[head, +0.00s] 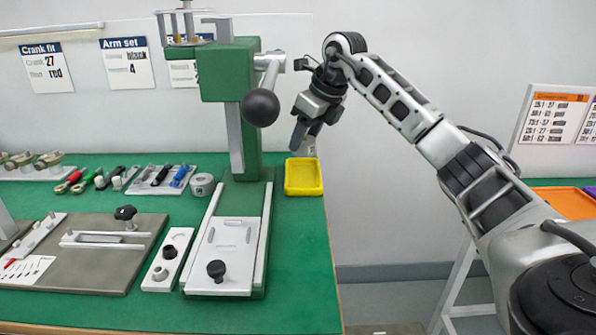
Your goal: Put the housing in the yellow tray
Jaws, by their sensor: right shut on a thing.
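The yellow tray (304,188) sits at the right edge of the green bench, right of the green press. My right gripper (304,138) hangs above the tray, pointing down, with its fingers over the tray's back part. It is shut on a small pale grey piece (312,149), which looks like the housing but is mostly hidden by the fingers. The piece appears to be above the tray, but the exact gap is hard to tell. My left gripper is not in view.
The green press (247,150) with its black ball lever (260,107) stands close to the left of my right gripper. Bare bench lies in front of the tray.

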